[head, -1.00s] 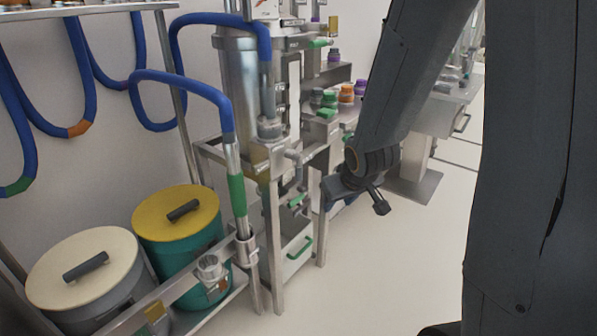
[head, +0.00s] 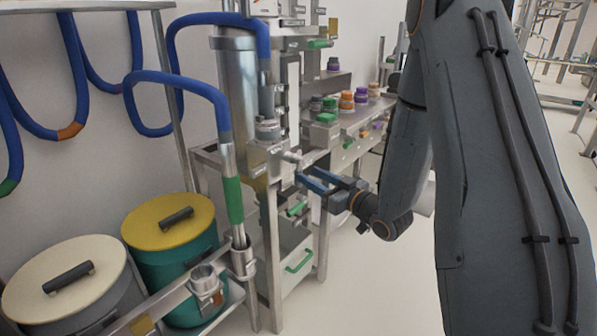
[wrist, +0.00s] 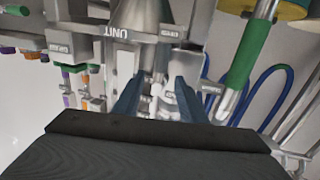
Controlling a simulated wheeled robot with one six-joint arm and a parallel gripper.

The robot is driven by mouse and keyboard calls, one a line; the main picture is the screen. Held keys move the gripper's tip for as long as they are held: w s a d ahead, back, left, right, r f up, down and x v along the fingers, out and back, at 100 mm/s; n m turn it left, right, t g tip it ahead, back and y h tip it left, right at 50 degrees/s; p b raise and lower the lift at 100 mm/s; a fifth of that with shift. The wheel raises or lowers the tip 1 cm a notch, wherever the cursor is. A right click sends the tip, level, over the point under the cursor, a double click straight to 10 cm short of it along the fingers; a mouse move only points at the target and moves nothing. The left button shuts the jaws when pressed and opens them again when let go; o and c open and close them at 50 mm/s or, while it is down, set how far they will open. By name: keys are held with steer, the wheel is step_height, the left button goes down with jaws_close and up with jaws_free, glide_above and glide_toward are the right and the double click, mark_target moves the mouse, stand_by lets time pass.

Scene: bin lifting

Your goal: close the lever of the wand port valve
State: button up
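A metal valve fitting (head: 291,157) sticks out from the front of the steel unit, just above and left of my gripper. I cannot tell for sure that it is the wand port valve, and its lever is not clearly distinguishable. My gripper (head: 308,179) has its blue fingers apart and pointing at the unit. In the wrist view my gripper (wrist: 157,88) is open, with grey metal fittings (wrist: 150,80) showing beyond and between the fingertips. I see no clear contact. The wand with a green grip (head: 233,200) stands upright in a holder to the left.
Blue hoses (head: 185,82) loop at the left. A yellow-lidded bin (head: 150,232) and a cream-lidded bin (head: 95,262) stand at lower left. A steel frame leg (head: 275,290) is below the unit. Bottles (head: 347,101) stand on a shelf behind. The floor (head: 370,290) is clear.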

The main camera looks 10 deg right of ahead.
mark_target(301, 171)
steer(key=x, duration=0.6)
steer(key=shift+w+a, duration=0.1)
steer(key=shift+w, duration=0.1)
jaws_close()
